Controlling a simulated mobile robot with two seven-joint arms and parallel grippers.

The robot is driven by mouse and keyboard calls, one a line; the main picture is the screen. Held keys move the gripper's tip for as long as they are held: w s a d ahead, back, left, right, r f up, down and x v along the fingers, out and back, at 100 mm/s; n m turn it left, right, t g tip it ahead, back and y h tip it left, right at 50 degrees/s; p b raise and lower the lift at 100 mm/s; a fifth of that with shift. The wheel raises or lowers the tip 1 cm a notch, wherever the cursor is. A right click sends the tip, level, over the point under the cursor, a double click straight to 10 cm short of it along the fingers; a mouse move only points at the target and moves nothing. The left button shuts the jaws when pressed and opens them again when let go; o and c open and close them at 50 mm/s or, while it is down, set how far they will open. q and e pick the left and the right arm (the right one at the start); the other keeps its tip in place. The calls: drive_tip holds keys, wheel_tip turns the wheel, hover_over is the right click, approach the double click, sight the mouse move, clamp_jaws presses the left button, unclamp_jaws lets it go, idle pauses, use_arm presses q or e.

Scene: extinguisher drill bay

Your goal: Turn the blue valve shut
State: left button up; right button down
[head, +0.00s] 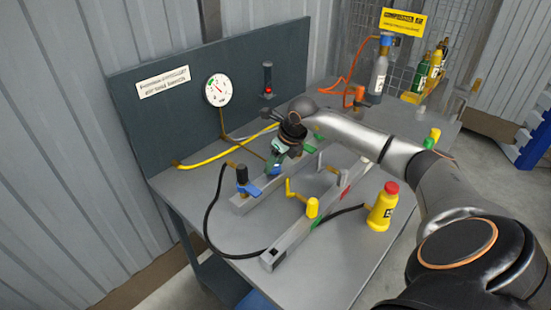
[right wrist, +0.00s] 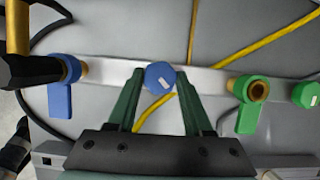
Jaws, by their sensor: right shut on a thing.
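A blue hexagonal knob (right wrist: 160,77) sits on the pale rail, between the green fingers of my right gripper (right wrist: 158,88) in the right wrist view. The gripper is shut on it. A blue lever valve (right wrist: 62,84) is left of the gripper on the same rail, its lever pointing toward the bottom of that view. In the head view the blue lever (head: 248,188) shows near the rail's near end, and my right gripper (head: 274,163) reaches down behind it to the right. The gripper mostly hides the knob there. My left gripper is not in view.
A green lever valve (right wrist: 250,98) and a green knob (right wrist: 305,95) are right of the gripper. A second rail with a yellow handle (head: 312,207) and a yellow bottle (head: 383,206) stand nearer. A gauge (head: 218,90) is on the back panel. Hoses cross the bench.

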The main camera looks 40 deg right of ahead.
drive_tip(key=m+h, duration=0.1)
drive_tip(key=m, duration=0.3)
drive_tip(key=shift+a+m+h, duration=0.15)
drive_tip(key=shift+m+h, duration=0.15)
drive_tip(key=shift+h, duration=0.1)
drive_tip(key=shift+w+a+m+g+h, duration=0.15)
drive_tip(key=shift+m+h, duration=0.25)
drive_tip(key=shift+m, duration=0.75)
drive_tip(key=shift+s+d+m+g+h, duration=0.1)
drive_tip(key=shift+m+g+h, duration=0.25)
drive_tip(key=shift+m, duration=0.8)
drive_tip(key=shift+c, duration=1.5)
unclamp_jaws()
drive_tip(key=v, duration=1.2)
drive_tip(key=shift+r+b, duration=0.3)
drive_tip(key=shift+b, duration=0.1)
drive_tip(key=shift+a+f, duration=0.1)
